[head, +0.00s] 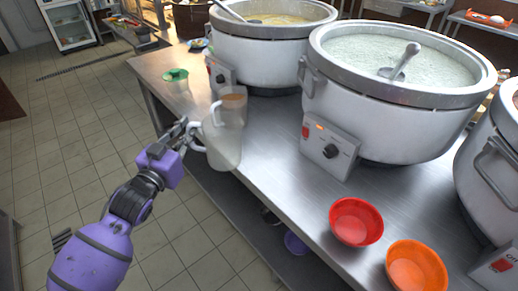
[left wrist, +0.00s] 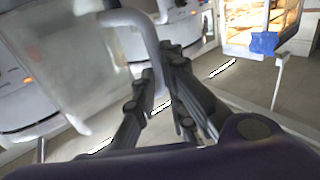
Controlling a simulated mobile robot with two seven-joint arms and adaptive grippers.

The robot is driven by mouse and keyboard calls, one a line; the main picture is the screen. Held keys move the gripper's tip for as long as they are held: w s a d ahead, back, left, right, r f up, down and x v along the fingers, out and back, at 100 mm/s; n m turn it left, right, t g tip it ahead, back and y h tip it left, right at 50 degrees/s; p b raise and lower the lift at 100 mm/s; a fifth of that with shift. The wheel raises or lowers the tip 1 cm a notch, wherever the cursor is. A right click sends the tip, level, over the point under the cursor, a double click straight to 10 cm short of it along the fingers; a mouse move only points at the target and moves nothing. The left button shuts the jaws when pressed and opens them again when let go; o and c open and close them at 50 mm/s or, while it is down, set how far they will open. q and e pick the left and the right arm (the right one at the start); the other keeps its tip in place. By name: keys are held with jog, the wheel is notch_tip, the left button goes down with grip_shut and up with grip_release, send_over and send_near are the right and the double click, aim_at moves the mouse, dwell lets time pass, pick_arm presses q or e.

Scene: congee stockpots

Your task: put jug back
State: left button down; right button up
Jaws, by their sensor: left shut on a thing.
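A translucent whitish jug (head: 224,150) is at the front left edge of the steel counter in the head view. My left gripper (head: 190,129) is shut on its handle, from the left side. In the left wrist view the jug (left wrist: 70,60) fills the left, and its handle (left wrist: 150,45) passes between the fingers of the gripper (left wrist: 163,75). The jug looks roughly upright; I cannot tell whether its base touches the counter. A second jug (head: 234,100) with brownish contents stands just behind and is partly hidden by it. My right gripper is not in view.
The counter (head: 268,150) holds large pots of congee (head: 390,105) and (head: 265,50) with ladles. A red bowl (head: 356,222) and an orange bowl (head: 415,268) stand at the front right. A green-lidded container (head: 176,79) is at the far left. Bare steel lies right of the jug.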

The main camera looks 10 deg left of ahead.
pick_arm(q)
jog(key=w+a+r+b, duration=0.2)
jog(key=w+a+r, duration=0.4)
jog(key=w+r, duration=0.1)
jog(key=w+d+f, duration=0.8)
jog(key=d+f, duration=0.4)
jog(key=f, duration=0.1)
jog(key=shift+y+b, duration=0.3)
jog(key=shift+b, duration=0.15)
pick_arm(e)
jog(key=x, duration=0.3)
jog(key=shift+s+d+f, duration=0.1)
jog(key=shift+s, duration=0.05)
pick_arm(q)
jog(key=shift+f, duration=0.1)
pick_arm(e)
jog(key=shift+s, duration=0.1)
pick_arm(q)
jog(key=c, duration=1.8)
grip_release()
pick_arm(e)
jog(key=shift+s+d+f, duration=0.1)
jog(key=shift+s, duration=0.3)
pick_arm(q)
jog(key=shift+s, duration=0.1)
